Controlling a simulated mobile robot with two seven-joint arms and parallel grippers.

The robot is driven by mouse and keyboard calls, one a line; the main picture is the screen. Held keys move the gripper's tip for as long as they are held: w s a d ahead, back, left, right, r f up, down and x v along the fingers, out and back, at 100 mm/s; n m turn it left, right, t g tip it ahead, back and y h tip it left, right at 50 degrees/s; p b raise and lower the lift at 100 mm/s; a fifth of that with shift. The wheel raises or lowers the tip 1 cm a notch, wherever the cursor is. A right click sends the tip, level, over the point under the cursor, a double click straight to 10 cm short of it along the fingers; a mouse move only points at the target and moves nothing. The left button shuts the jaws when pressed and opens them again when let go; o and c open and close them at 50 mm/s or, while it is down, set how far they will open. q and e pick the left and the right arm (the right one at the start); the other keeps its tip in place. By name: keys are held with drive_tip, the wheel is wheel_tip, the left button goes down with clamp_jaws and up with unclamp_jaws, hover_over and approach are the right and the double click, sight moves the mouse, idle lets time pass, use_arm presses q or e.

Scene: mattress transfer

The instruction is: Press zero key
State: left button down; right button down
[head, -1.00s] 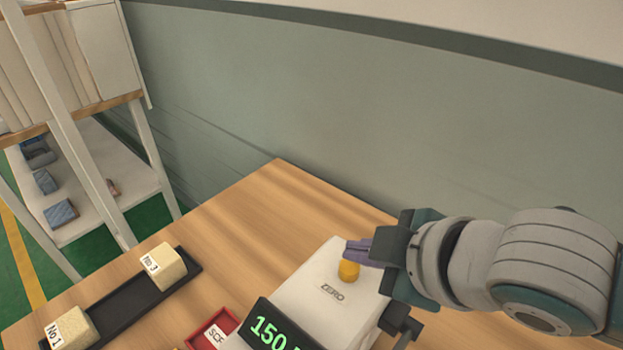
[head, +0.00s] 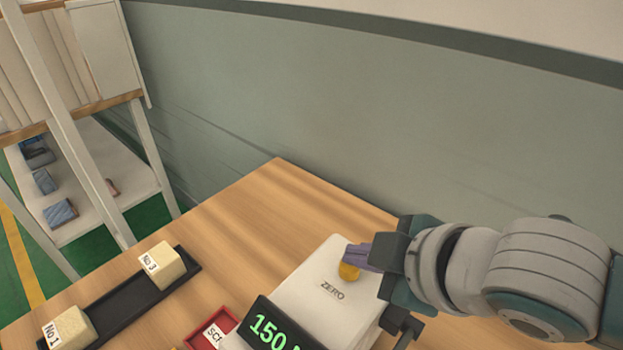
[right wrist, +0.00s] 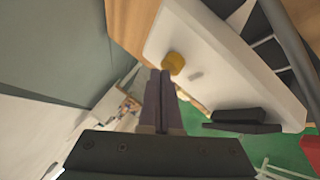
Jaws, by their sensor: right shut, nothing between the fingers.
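The scale (head: 313,290) is a white box on the wooden table, with a dark display (head: 271,330) showing green digits that begin with 150. The zero key (head: 348,271) is a yellow round button on its top, behind the printed word ZERO. My right gripper (head: 352,256) is shut and empty, its purple fingertips over the key and hiding its upper part. In the right wrist view the fingertips (right wrist: 160,78) are just beside the yellow key (right wrist: 173,63); whether they touch it I cannot tell. My left gripper is not in view.
A black tray (head: 128,297) holds pale blocks labelled No 1 (head: 70,328) and No 3 (head: 162,264). A red tray (head: 226,318) lies by the display. A white shelf (head: 100,175) stands at the left. A grey-green wall (head: 350,110) is behind the table.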

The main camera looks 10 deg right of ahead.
sight(357, 272)
drive_tip(key=shift+f+b, duration=0.4)
drive_tip(key=shift+f, duration=0.25)
idle(0.3)
drive_tip(key=shift+r, duration=0.1)
drive_tip(key=shift+r+p, duration=1.15)
drive_tip(key=shift+p, duration=0.25)
wheel_tip(357, 272, up, 5)
drive_tip(key=p, duration=0.5)
drive_tip(key=shift+r+p, duration=0.1)
drive_tip(key=shift+p, duration=0.2)
drive_tip(key=shift+s, duration=0.1)
